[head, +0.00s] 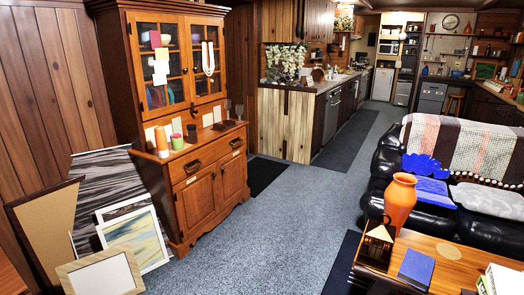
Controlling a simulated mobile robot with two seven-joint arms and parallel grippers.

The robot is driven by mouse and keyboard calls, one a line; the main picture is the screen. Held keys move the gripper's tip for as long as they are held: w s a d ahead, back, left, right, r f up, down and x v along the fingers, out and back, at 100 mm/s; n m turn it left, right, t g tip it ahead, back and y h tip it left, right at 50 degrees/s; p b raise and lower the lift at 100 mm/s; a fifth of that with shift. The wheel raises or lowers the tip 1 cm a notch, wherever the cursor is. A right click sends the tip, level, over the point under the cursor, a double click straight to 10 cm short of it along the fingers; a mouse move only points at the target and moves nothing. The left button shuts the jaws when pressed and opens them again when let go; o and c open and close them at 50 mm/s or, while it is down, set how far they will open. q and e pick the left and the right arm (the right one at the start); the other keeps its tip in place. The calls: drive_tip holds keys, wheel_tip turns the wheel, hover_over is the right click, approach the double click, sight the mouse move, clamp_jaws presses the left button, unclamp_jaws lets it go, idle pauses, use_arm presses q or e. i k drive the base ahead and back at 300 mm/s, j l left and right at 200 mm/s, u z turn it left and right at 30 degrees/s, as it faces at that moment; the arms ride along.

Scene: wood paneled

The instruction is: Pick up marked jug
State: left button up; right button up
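Neither of my grippers shows in the head view, and nothing is seen touching the vessel.
A black lantern (377,243) stands close in front of the vessel, and a blue book (416,268) lies nearby. A black sofa (381,165) is behind. A wooden hutch (206,187) and leaning frames (104,273) stand left. Carpet (262,242) between is clear.

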sight(331, 72)
drive_tip(key=i+z, duration=0.1)
drive_tip(key=i, duration=1.55)
drive_tip(key=i+z, duration=0.15)
drive_tip(key=i, duration=0.4)
drive_tip(key=i+z, duration=0.1)
drive_tip(key=i, duration=0.45)
drive_tip(key=i+j+z, duration=0.15)
drive_tip(key=i, duration=0.4)
drive_tip(key=i+z, duration=0.25)
drive_tip(key=i, duration=0.45)
drive_tip(key=i+z, duration=0.25)
drive_tip(key=i, duration=1.3)
drive_tip(key=i+l+z, duration=0.15)
drive_tip(key=i, duration=0.7)
drive_tip(key=i+j, duration=0.1)
drive_tip(key=i, duration=0.75)
drive_tip(key=i+z, duration=0.15)
drive_tip(key=i, duration=0.7)
drive_tip(key=i+j, duration=0.2)
drive_tip(key=i, duration=0.65)
drive_tip(key=i+z, duration=0.35)
drive_tip(key=i, duration=1.05)
drive_tip(key=i+u, duration=0.35)
drive_tip(key=i, duration=0.35)
drive_tip(key=i+l+u, duration=0.3)
drive_tip(key=i, duration=0.45)
drive_tip(key=j, duration=0.1)
